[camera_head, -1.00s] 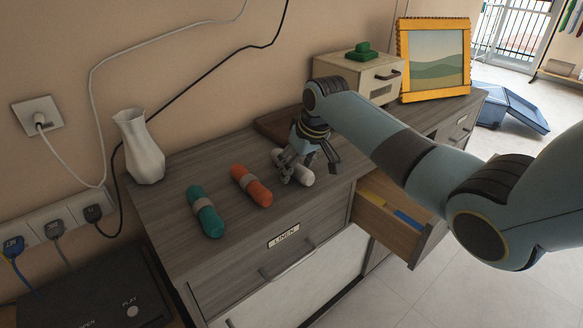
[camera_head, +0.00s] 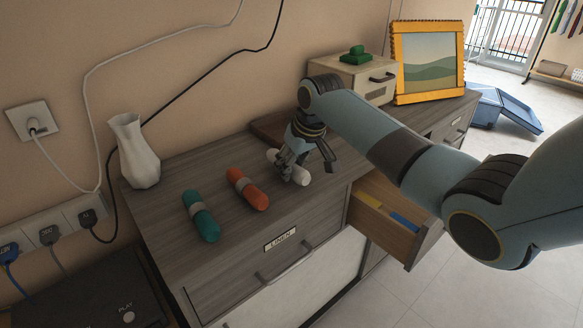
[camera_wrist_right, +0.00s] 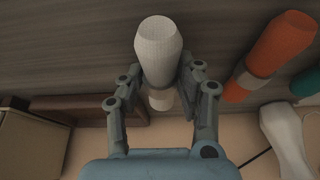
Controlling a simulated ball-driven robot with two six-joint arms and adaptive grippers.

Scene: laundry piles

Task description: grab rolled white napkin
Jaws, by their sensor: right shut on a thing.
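The rolled white napkin (camera_head: 301,177) lies on the grey wooden dresser top, to the right of the orange roll. In the right wrist view the white napkin (camera_wrist_right: 158,50) runs between the two fingers, with its end towards the top of the picture. My right gripper (camera_head: 304,168) is over it, with fingers down on both sides. In the wrist view my right gripper (camera_wrist_right: 158,85) is shut on the napkin near its middle. The fingers hide part of the napkin in the head view. My left gripper is not in view.
An orange roll (camera_head: 254,194) and a teal roll (camera_head: 205,222) lie to the left on the dresser (camera_head: 165,235). A white vase (camera_head: 139,160) stands at the back left. An open drawer (camera_head: 409,246) juts out below right. A small cabinet (camera_head: 345,77) and picture frame (camera_head: 400,60) stand behind.

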